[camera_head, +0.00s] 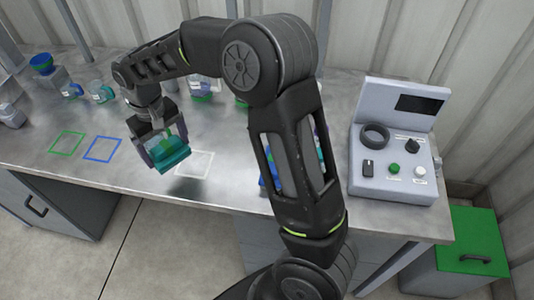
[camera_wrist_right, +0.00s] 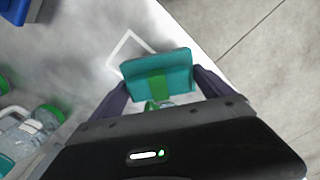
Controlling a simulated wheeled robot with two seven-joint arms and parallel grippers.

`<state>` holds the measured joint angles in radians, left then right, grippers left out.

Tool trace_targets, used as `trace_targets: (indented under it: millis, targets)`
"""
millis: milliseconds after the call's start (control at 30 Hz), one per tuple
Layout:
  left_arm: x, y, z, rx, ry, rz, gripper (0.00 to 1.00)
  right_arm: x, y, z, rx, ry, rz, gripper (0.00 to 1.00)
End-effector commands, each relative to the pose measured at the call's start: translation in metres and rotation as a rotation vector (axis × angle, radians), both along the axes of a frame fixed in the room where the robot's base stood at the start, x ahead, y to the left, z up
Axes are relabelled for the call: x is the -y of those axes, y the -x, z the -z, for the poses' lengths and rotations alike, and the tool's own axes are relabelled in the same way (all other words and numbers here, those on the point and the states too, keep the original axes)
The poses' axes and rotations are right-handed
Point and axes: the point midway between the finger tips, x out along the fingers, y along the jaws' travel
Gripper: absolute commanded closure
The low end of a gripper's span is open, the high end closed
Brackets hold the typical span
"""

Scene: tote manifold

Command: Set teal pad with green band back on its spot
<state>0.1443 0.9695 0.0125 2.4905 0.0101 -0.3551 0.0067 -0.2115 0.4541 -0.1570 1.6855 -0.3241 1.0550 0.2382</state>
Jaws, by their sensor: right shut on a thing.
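The teal pad with the green band (camera_head: 172,158) is in my right gripper (camera_head: 165,148) in the head view. In the right wrist view the pad (camera_wrist_right: 178,68) sits between the two dark fingers, its green band across the middle. The gripper is shut on it and holds it above the table near the front edge. A white square outline (camera_head: 195,164) lies just right of the pad; it also shows beyond the pad in the wrist view (camera_wrist_right: 112,53), partly hidden. A green outline (camera_head: 66,142) and a blue outline (camera_head: 102,149) lie to the left. My left gripper is not in view.
Several clear containers with coloured parts, one of them (camera_head: 102,93), stand along the back of the metal table (camera_head: 230,190). A grey control box (camera_head: 392,165) stands at the right. My right arm hides part of the table's middle. A green-topped bin (camera_head: 472,240) stands beside the table.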

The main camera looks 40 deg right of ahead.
Motion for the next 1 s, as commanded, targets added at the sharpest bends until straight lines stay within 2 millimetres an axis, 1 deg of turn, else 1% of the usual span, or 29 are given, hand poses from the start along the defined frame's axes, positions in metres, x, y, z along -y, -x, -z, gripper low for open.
trace_targets:
  millis: [433,533,567,667,767,900,1000]
  targets:
    - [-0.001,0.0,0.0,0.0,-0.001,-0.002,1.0,0.0,0.0,0.0,0.0,-0.001,-0.002,0.61]
    - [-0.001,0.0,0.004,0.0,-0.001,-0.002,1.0,0.006,0.003,0.0,0.001,-0.004,-0.021,0.61]
    - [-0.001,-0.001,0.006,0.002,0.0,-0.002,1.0,0.01,0.005,-0.001,0.001,-0.006,-0.034,0.61]
    - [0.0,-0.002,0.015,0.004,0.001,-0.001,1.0,0.03,0.017,-0.003,0.002,-0.015,-0.112,0.61]
    - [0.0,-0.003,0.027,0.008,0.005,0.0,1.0,0.058,0.036,-0.009,0.006,-0.021,-0.237,0.61]
    - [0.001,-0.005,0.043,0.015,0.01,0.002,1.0,0.096,0.07,-0.018,0.011,-0.015,-0.429,0.61]
    - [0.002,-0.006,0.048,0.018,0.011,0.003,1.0,0.112,0.09,-0.023,0.01,-0.005,-0.538,0.61]
